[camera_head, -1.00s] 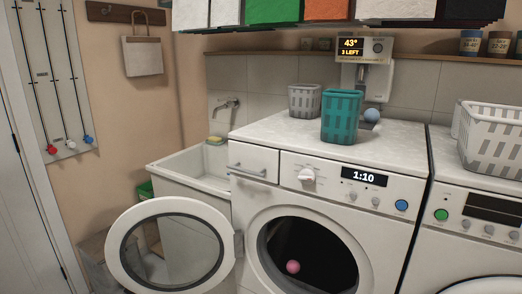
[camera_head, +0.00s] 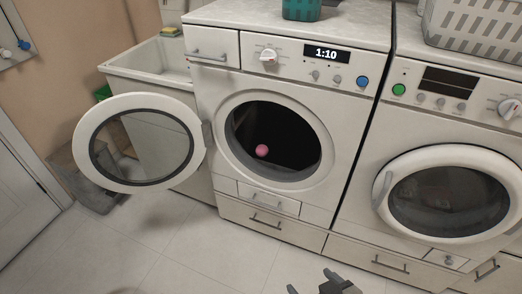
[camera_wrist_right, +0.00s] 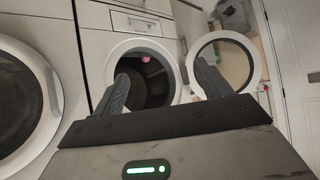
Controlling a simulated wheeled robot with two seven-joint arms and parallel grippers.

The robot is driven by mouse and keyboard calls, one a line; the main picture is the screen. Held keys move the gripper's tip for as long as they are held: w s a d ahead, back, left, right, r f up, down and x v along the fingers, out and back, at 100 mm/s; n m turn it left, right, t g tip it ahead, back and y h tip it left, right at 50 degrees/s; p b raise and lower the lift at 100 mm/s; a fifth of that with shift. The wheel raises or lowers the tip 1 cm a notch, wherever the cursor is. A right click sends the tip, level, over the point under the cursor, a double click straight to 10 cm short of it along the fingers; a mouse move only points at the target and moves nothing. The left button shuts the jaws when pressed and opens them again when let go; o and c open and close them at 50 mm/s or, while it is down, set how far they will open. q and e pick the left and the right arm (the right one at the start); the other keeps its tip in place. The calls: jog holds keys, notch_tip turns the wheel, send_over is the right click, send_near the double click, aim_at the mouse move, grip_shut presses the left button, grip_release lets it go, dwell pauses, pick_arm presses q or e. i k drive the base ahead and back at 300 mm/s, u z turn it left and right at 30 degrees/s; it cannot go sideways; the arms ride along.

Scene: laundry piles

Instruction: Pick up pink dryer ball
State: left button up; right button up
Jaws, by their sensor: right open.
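The pink dryer ball (camera_head: 262,151) sits inside the dark drum of the open washing machine (camera_head: 228,90), toward the left of the opening. It also shows in the right wrist view as a small pink spot (camera_wrist_right: 146,58) at the upper part of the drum. My right gripper (camera_head: 318,287) is at the bottom edge of the head view, over the floor in front of the machine. In the right wrist view its two fingers (camera_wrist_right: 160,85) are spread apart with nothing between them, well short of the ball. My left gripper does not show.
The round door (camera_head: 82,150) stands open to the left of the drum opening. A second machine (camera_head: 385,150) with a shut door stands on the right. A sink (camera_head: 120,72) is at the back left. The tiled floor (camera_head: 200,255) in front is clear.

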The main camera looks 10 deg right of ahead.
aim_at(262, 150)
jog(key=u, duration=0.85)
jog(key=i, duration=1.55)
jog(key=z, duration=0.85)
